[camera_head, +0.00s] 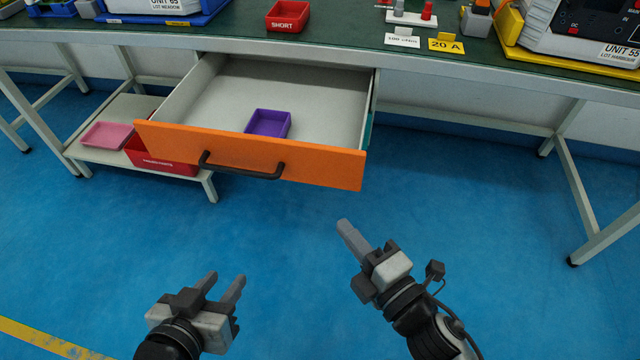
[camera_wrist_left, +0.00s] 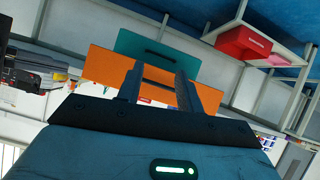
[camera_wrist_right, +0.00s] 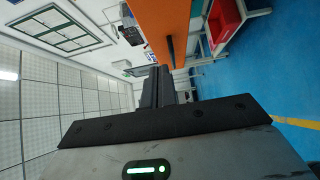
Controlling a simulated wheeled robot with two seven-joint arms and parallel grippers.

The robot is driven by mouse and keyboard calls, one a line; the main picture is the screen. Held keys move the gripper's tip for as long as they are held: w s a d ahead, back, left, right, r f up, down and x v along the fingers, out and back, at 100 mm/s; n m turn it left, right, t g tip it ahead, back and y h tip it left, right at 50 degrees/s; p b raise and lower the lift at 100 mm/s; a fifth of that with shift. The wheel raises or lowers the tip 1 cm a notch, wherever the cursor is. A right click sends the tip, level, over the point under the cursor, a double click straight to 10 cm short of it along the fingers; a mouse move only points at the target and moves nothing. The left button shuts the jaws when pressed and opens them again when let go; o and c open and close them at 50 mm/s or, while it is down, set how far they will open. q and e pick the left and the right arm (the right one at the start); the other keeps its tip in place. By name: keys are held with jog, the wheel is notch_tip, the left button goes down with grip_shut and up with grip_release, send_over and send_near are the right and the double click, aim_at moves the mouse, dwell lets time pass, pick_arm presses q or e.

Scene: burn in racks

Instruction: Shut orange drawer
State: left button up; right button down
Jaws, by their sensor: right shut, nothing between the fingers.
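The orange drawer (camera_head: 320,168) is pulled well out from under the bench in the head view. Its front has a black bar handle (camera_head: 240,170), and a purple tray (camera_head: 268,123) lies inside. The orange front also shows in the left wrist view (camera_wrist_left: 100,66) and, close up, in the right wrist view (camera_wrist_right: 162,22). My left gripper (camera_head: 225,283) is open and empty, below the drawer front and apart from it. My right gripper (camera_head: 345,228) is shut and empty, below the drawer's right end, and looks apart from it in the head view.
The green-topped bench (camera_head: 345,22) holds a red SHORT bin (camera_head: 287,16) and test units. A low shelf (camera_head: 110,112) at left carries a pink tray (camera_head: 107,135) and a red bin (camera_head: 160,158). A teal panel (camera_wrist_left: 150,48) is near the orange front. Blue floor is clear in front.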

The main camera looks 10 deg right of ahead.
jog(key=f, duration=0.1)
send_near(309, 164)
jog(key=a+x, duration=0.1)
jog(key=x, duration=0.4)
jog(key=shift+w+d, duration=0.25)
jog(key=shift+w, duration=0.05)
